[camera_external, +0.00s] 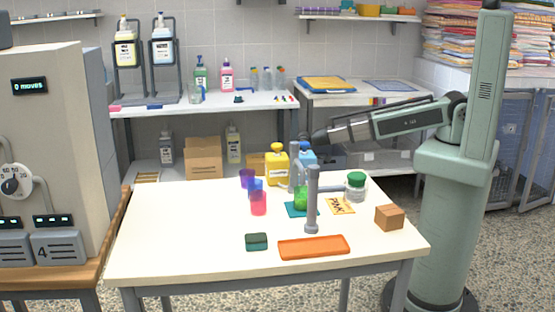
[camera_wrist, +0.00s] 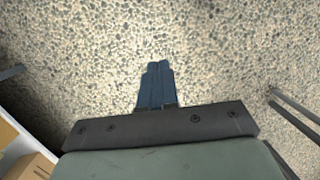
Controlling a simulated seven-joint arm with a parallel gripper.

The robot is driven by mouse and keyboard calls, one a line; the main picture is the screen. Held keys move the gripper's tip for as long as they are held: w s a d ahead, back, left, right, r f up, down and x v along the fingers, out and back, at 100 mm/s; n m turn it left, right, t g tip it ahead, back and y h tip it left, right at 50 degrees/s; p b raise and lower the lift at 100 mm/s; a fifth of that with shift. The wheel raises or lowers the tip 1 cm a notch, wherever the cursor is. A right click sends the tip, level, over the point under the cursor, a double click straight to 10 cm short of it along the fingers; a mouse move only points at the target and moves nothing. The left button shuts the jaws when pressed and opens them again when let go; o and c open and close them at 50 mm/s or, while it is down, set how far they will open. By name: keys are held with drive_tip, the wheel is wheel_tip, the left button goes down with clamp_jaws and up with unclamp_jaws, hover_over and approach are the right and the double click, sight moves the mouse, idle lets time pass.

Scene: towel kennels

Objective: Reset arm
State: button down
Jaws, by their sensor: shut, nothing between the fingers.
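My arm reaches left from its green column at the right in the external view, held roughly level above the back edge of the white table (camera_external: 180,235). The dark end of my gripper (camera_external: 312,139) is behind the grey post stand (camera_external: 312,200), as seen from this camera, and its fingers are hard to make out there. In the wrist view my gripper (camera_wrist: 157,66) shows two blue-grey fingers pressed together, with nothing between them. Speckled floor (camera_wrist: 230,50) lies beyond the fingertips.
On the table are a yellow jug (camera_external: 277,166), a pink cup (camera_external: 258,203), a green-lidded jar (camera_external: 355,186), a brown box (camera_external: 389,217), an orange tray (camera_external: 313,247) and a dark green block (camera_external: 256,241). The table's front left is clear. Shelves with bottles stand behind.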

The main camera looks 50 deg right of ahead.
drive_tip(key=s+d+f+m+g, duration=0.1)
drive_tip(key=s+d+f+m, duration=0.1)
drive_tip(key=s+d+f, duration=0.5)
drive_tip(key=s+d+f+m+g, duration=0.1)
drive_tip(key=s+d+f+m, duration=0.1)
drive_tip(key=s+d+f, duration=0.5)
drive_tip(key=s+d+f+m+g, duration=0.1)
drive_tip(key=s+d+f, duration=0.2)
drive_tip(key=s+d, duration=0.3)
drive_tip(key=s+d+f+m+g, duration=0.1)
drive_tip(key=s+d+f+m, duration=0.1)
drive_tip(key=s+d, duration=0.4)
drive_tip(key=s, duration=0.4)
drive_tip(key=shift+s+d+f+g+y, duration=0.15)
drive_tip(key=shift+d+f+g+y, duration=0.15)
drive_tip(key=shift+d+f, duration=0.1)
idle(0.5)
